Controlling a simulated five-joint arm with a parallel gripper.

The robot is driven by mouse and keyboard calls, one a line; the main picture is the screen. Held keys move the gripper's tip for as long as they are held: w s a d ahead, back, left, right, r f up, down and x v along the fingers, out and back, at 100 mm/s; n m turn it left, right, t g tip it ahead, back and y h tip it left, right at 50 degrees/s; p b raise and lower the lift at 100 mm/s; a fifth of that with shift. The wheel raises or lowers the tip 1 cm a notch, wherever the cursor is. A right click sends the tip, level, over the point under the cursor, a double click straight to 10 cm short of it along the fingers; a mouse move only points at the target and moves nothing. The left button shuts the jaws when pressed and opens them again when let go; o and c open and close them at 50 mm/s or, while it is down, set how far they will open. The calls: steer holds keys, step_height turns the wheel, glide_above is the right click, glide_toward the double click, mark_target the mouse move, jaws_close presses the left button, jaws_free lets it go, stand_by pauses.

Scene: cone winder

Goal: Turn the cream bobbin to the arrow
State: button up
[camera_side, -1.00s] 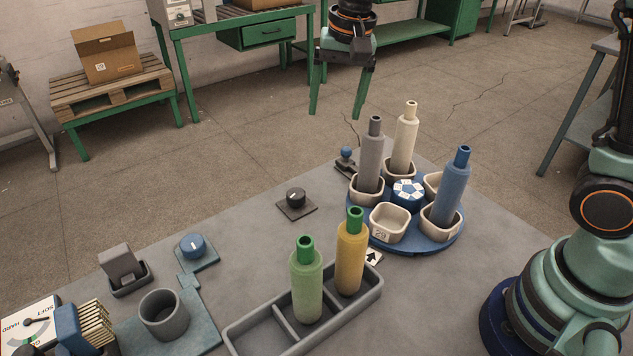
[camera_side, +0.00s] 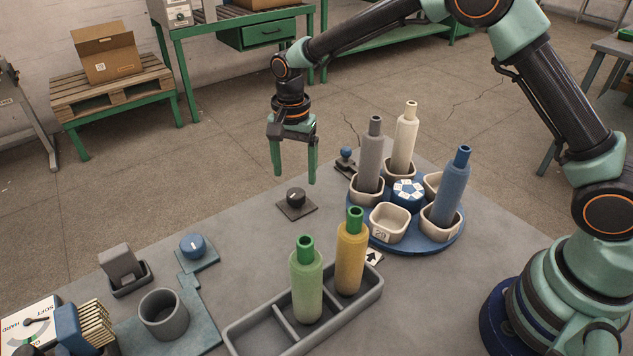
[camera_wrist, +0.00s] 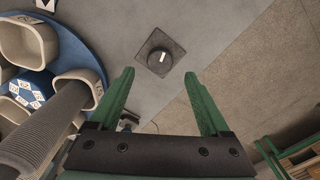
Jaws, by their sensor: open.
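The cream bobbin (camera_side: 405,138) stands upright in a cup at the back of the blue turntable (camera_side: 447,240). The arrow (camera_side: 373,257) is a black mark on a white plate at the turntable's front edge, by the yellow bobbin. An empty cup (camera_side: 389,221) faces the arrow side. A black knob (camera_side: 296,197) with a white mark sits on a square plate left of the turntable; it also shows in the wrist view (camera_wrist: 159,61). My gripper (camera_side: 295,178) is open and empty, fingers pointing down, above and slightly behind the knob. The cream bobbin is not identifiable in the wrist view.
A grey bobbin (camera_side: 371,155) and a blue bobbin (camera_side: 452,187) stand on the turntable. A small blue-topped lever (camera_side: 346,158) is behind the knob. A divided tray (camera_side: 262,340) holds green (camera_side: 307,284) and yellow (camera_side: 351,252) bobbins. A blue dial (camera_side: 193,246) sits at left.

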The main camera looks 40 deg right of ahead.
mark_target(296, 193)
steer(key=shift+f, duration=2.8)
jaws_close()
steer(key=shift+n, duration=0.4)
steer(key=n, duration=0.6)
steer(key=shift+r, duration=0.1)
steer(key=n, duration=0.7)
steer(key=shift+n, duration=0.3)
